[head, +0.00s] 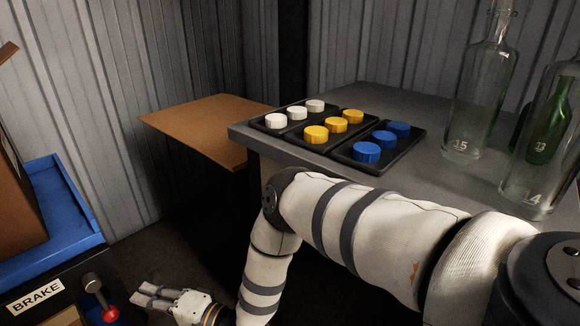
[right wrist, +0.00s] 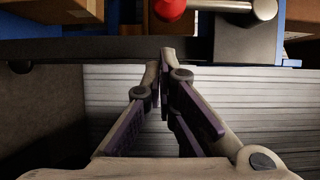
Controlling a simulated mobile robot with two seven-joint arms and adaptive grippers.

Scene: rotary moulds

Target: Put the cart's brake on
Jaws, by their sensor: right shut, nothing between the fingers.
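The cart (head: 75,232) stands at the left in the head view, with a blue rim and a dark front. A white BRAKE label (head: 36,297) is on that front. Beside it is the brake lever (head: 97,292), a metal arm with a red knob (head: 110,314) at its lower right end. The red knob also shows at the top of the right wrist view (right wrist: 171,8). My right gripper (head: 141,294) is shut and empty, to the right of the knob and apart from it. In the right wrist view its fingertips (right wrist: 160,58) point towards the knob. My left gripper is not in view.
A grey table (head: 275,150) holds black trays with white, yellow and blue round pieces. Glass bottles (head: 477,100) stand at its right. A brown board (head: 195,122) lies behind, and a brown box (head: 15,205) sits on the cart. My right arm crosses before the table.

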